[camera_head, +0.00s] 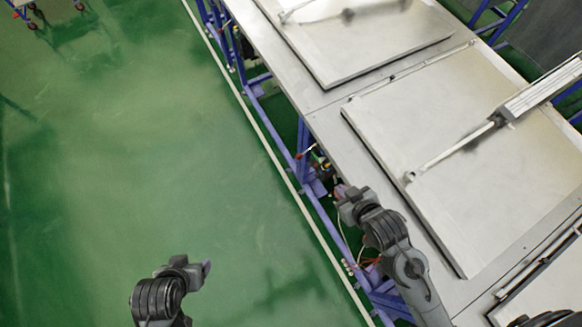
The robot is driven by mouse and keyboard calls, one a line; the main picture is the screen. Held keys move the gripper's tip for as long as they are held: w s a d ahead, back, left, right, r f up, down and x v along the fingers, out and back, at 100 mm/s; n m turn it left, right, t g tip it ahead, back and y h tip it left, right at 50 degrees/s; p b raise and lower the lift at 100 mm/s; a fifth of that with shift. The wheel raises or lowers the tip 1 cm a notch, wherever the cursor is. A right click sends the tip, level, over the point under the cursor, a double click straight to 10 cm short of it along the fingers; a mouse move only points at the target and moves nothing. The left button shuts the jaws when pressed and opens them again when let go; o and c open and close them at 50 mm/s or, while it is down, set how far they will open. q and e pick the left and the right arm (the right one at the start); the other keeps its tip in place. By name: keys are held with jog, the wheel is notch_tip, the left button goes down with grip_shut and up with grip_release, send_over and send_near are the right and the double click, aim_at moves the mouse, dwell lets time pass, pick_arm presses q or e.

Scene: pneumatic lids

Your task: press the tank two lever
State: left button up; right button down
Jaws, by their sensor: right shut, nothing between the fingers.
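A small valve lever with a red end (302,154) sticks out from the front side of the bench, beside dark and yellow valve fittings (323,166). No label shows, so I cannot tell which tank it belongs to. My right gripper (341,190) is shut and empty at the bench's front edge, just below and right of those fittings in the picture. The arm may hide part of the fittings, and I cannot tell whether it touches anything. My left gripper (206,270) is over the green floor, away from the bench. Its finger opening is not clear.
Flat metal lids (500,175) lie on the long steel bench (325,125), one with a pneumatic cylinder (540,88) and rod above it. Blue frame legs (304,135), a pale floor rail (262,135) and loose hoses run along the front.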

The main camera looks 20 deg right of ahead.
aim_at(308, 150)
jog(key=w+a+f+n+t+y+b, duration=0.1)
jog(key=w+f+t+y+b, duration=0.1)
jog(key=w+f+t+b, duration=0.35)
jog(key=w+a+f+n+t+y+b, duration=0.1)
jog(key=w+f+n+t+y+b, duration=0.15)
jog(key=f+b, duration=0.65)
jog(key=w+d+f+t+y+b, duration=0.1)
jog(key=w+d+f+t+b, duration=0.1)
jog(key=f+b, duration=0.9)
jog(key=w+d+f+n+t+y+b, duration=0.1)
jog(key=w+d+f+y+b, duration=0.1)
jog(key=f+b, duration=1)
jog(key=w+d+f+n+t+y+b, duration=0.1)
jog(key=w+f+b, duration=0.3)
jog(key=f+b, duration=0.8)
jog(key=d+t+b, duration=0.1)
jog(key=b, duration=0.4)
jog(key=shift+w+f+t, duration=0.25)
jog(key=shift+t, duration=0.05)
jog(key=shift+y, duration=0.25)
jog(key=b+x, duration=0.5)
jog(key=x, duration=0.9)
